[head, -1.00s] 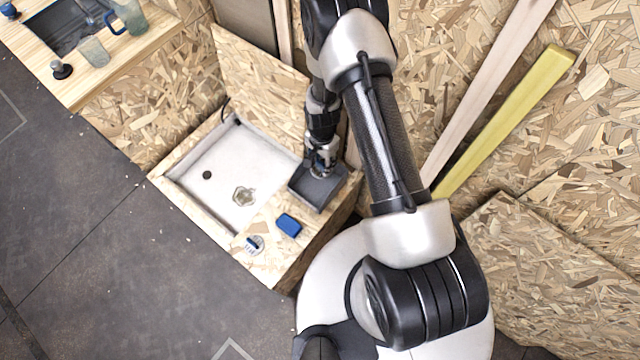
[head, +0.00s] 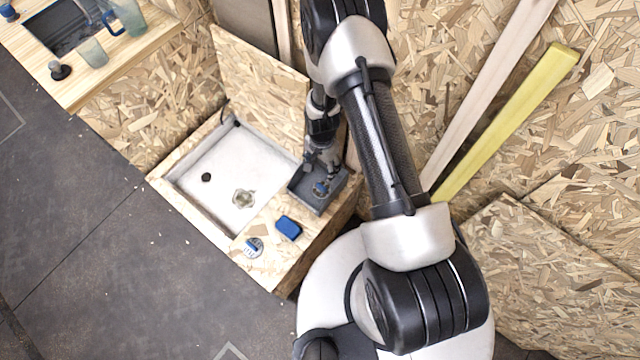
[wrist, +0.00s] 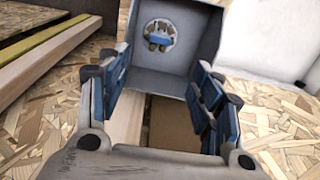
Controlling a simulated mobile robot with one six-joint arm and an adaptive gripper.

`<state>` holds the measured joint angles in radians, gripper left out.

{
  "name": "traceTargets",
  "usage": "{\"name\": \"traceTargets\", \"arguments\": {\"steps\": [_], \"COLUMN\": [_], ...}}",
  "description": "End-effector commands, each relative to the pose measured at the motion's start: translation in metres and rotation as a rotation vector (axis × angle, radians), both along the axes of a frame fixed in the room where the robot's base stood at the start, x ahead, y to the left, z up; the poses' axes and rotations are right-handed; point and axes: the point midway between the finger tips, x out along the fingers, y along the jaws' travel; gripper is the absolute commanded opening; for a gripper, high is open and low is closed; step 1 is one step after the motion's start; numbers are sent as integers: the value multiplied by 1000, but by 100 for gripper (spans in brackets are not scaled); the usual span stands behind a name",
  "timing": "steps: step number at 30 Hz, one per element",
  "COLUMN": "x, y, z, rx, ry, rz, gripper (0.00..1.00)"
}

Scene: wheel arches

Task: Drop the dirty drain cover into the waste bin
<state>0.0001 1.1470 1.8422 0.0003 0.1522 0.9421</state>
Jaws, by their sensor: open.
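The grey waste bin (head: 296,187) is an open square box on the right end of the wooden ledge. In the wrist view, its back wall (wrist: 205,25) rises past my fingers. A round drain cover with a blue grip (wrist: 158,38) lies inside the bin. Its blue grip also shows in the head view (head: 320,188). My gripper (wrist: 160,68) is open and empty, with the cover ahead of its fingers and apart from them. In the head view, my gripper (head: 322,168) is over the bin.
A second round cover with a blue handle (head: 254,247) and a blue sponge-like block (head: 288,228) lie on the ledge. The white shower tray (head: 215,172) holds a drain fitting (head: 243,198). An OSB wall panel (head: 260,80) stands behind the tray.

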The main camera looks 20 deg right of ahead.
Motion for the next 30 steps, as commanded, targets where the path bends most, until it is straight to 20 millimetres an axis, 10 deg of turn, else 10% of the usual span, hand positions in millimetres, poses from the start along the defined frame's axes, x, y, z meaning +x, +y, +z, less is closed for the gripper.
{"name": "traceTargets", "arguments": {"steps": [30], "x": [0], "y": [0], "z": [120], "rx": [0], "ry": [1], "rz": [0], "gripper": [60]}}
